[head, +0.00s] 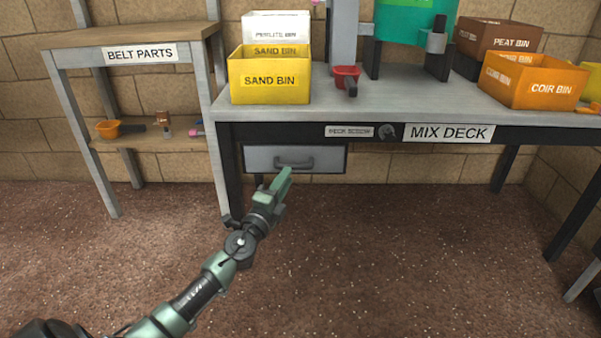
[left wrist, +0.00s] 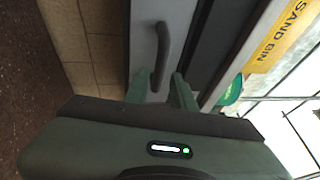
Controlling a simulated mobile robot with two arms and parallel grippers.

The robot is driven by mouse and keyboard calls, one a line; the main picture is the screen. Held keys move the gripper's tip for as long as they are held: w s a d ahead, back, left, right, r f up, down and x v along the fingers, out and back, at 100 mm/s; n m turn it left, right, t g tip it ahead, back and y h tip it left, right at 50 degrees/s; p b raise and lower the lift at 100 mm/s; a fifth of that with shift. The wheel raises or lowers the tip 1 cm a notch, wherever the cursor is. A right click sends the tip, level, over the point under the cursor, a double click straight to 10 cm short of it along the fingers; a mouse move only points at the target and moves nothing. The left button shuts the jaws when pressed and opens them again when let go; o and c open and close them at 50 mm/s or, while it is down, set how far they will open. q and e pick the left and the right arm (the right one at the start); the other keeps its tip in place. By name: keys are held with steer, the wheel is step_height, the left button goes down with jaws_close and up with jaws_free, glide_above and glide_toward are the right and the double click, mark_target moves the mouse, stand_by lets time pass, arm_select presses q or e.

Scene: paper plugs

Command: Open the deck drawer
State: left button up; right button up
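The deck drawer (head: 329,159) is a grey front under the left end of the mix deck (head: 540,133), and it looks closed. Its dark bar handle (head: 294,164) runs across the front. My left gripper (head: 286,176) is just in front of and below the handle in the head view. In the left wrist view the two green fingers (left wrist: 161,84) are apart, with the near end of the handle (left wrist: 163,45) seen between them. I cannot tell whether they touch it. My right gripper is not in view.
A yellow sand bin (head: 269,82), a red scoop (head: 346,78) and an orange coir bin (head: 533,81) stand on the deck. A belt parts shelf (head: 130,36) stands to the left. The floor (head: 400,240) in front of the deck is clear.

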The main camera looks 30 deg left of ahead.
mark_target(293, 166)
arm_select(q)
steer(key=x, duration=0.6)
steer(key=shift+b, duration=0.3)
jaws_close()
steer(key=shift+f, duration=0.1)
stand_by(0.9)
